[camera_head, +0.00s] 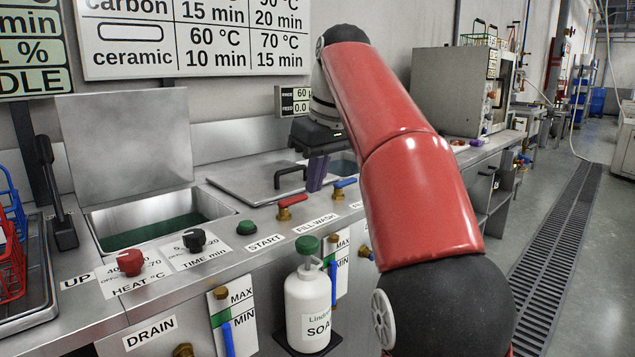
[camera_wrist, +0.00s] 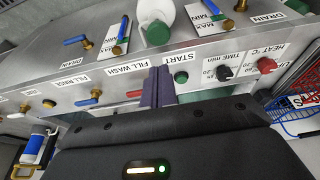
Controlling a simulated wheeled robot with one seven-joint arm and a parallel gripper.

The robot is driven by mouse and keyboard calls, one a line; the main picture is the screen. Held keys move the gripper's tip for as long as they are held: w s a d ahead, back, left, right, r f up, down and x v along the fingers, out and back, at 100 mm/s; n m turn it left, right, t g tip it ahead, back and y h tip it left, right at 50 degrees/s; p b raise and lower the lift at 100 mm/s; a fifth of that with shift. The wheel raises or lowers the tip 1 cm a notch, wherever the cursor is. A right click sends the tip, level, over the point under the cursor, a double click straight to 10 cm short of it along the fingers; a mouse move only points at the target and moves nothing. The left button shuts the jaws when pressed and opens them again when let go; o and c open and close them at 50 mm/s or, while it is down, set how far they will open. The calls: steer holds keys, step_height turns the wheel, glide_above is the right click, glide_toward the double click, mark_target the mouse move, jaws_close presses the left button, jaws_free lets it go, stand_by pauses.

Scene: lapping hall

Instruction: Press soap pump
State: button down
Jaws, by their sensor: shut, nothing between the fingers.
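The soap pump is a white bottle (camera_head: 308,300) with a green pump head (camera_head: 307,245). It stands upright on a dark bracket at the front of the wash bench, with its label partly reading "SOA". My gripper (camera_head: 316,184) is shut and empty, its purple fingers over the bench, behind and above the pump. In the wrist view the closed fingers (camera_wrist: 157,77) point toward the bench front, apart from the green pump head (camera_wrist: 157,33) at top centre.
Red and blue valve levers (camera_head: 291,201) and a green START button (camera_head: 247,228) lie close to the pump. Red and black knobs (camera_head: 130,262) are further left. A tank with a raised lid (camera_head: 130,140) stands at the left. Sight gauges (camera_head: 233,315) flank the bottle.

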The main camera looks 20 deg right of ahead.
steer(key=b, duration=0.3)
glide_toward(309, 241)
steer(key=x, duration=0.2)
steer(key=w+x, duration=0.1)
steer(key=x, duration=0.2)
steer(key=shift+a, duration=0.25)
steer(key=shift+w+f+b, duration=0.1)
steer(key=shift+f+b, duration=0.2)
steer(key=shift+f, duration=0.45)
steer(key=shift+f+b, duration=0.65)
steer(key=shift+f, duration=0.85)
step_height(309, 241, up, 6)
steer(key=p, duration=0.5)
steer(key=shift+f+p, duration=0.15)
steer(key=shift+p, duration=0.25)
steer(key=p+v, duration=0.2)
steer(key=v, duration=0.7)
